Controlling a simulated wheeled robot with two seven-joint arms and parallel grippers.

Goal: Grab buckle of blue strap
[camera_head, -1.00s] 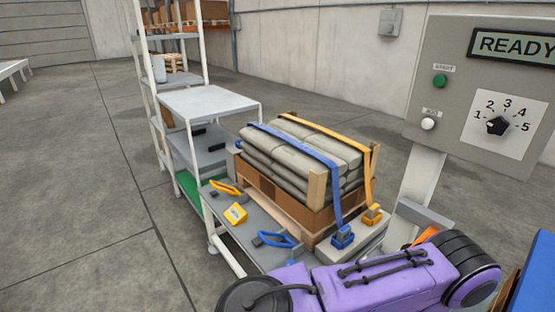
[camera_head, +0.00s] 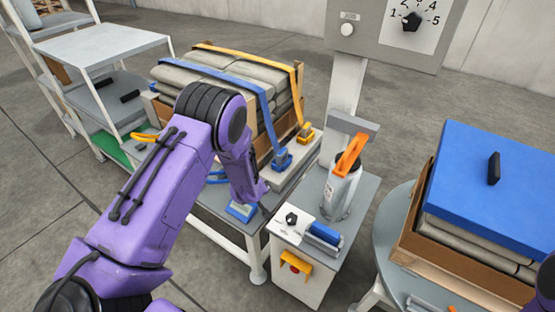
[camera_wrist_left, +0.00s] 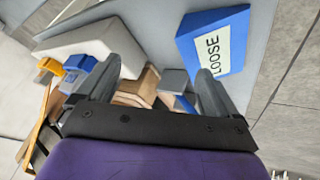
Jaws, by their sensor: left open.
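A blue strap (camera_head: 225,76) runs over the stacked grey bags, and its blue end fitting (camera_head: 282,159) sits on a pale ledge beside an orange one. In the left wrist view this blue fitting (camera_wrist_left: 78,72) is at the left. A smaller grey buckle (camera_wrist_left: 172,80) with a blue strap loop (camera_wrist_left: 184,103) lies between and beyond my fingers. The loop shows partly in the head view (camera_head: 217,176), behind my arm. My left gripper (camera_wrist_left: 160,88) is open and empty, above the bench. Its fingertips are largely hidden in the head view. My right gripper is not in view.
A blue block marked LOOSE (camera_wrist_left: 212,42) lies close to my gripper on the bench (camera_head: 225,217). A control box (camera_head: 300,258), a grey canister with an orange handle (camera_head: 340,190) and a post stand to the right. Farther right is a blue-lidded crate (camera_head: 490,180).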

